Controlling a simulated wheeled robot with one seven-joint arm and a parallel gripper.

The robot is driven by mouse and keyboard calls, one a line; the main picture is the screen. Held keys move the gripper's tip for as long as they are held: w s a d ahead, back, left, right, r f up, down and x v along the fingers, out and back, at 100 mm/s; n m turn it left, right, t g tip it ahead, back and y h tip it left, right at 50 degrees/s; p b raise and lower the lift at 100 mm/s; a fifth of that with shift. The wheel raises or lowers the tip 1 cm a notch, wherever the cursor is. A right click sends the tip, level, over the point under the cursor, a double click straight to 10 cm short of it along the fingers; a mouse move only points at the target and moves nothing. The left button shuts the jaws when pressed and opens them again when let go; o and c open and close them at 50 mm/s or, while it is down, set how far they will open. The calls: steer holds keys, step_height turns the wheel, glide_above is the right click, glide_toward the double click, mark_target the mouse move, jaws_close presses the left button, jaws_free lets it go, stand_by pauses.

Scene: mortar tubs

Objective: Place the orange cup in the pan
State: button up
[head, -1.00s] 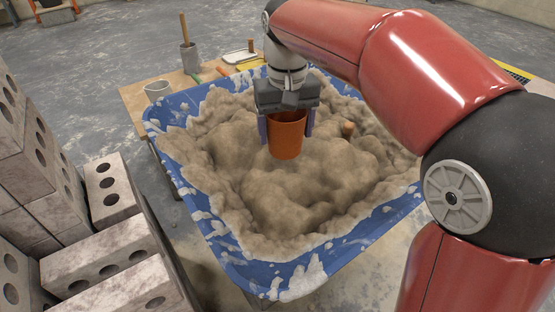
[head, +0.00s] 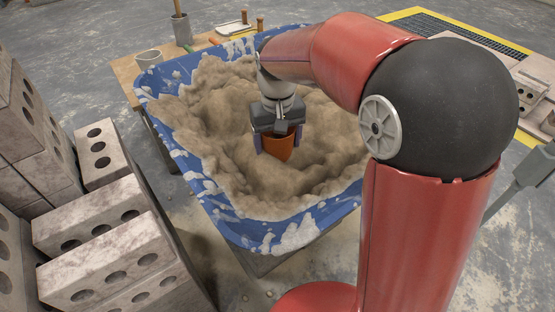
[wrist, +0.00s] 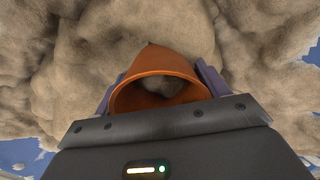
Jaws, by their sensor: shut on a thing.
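The orange cup (head: 279,147) is in my gripper (head: 277,140), whose two fingers are shut on its sides. In the head view the cup is tilted and its lower end is at the sandy mortar (head: 240,190), partly hidden by it. In the wrist view the cup (wrist: 158,62) sits between the fingers of my gripper (wrist: 160,88), with some mortar showing inside its mouth. The blue tub (head: 215,212), splashed with white, holds the mortar. I see no clear pan other than this tub.
Grey bricks with holes (head: 105,255) are stacked at the left, close to the tub. A wooden table (head: 125,75) behind the tub bears a pale cup (head: 149,59), a grey pot (head: 181,30) with a handle in it, and tools. Open floor lies at the far left.

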mark_target(278, 158)
steer(key=shift+f+b, duration=0.5)
steer(key=shift+f, duration=2.3)
steer(key=shift+f, duration=0.1)
steer(key=shift+f, duration=0.1)
steer(key=o, duration=1.1)
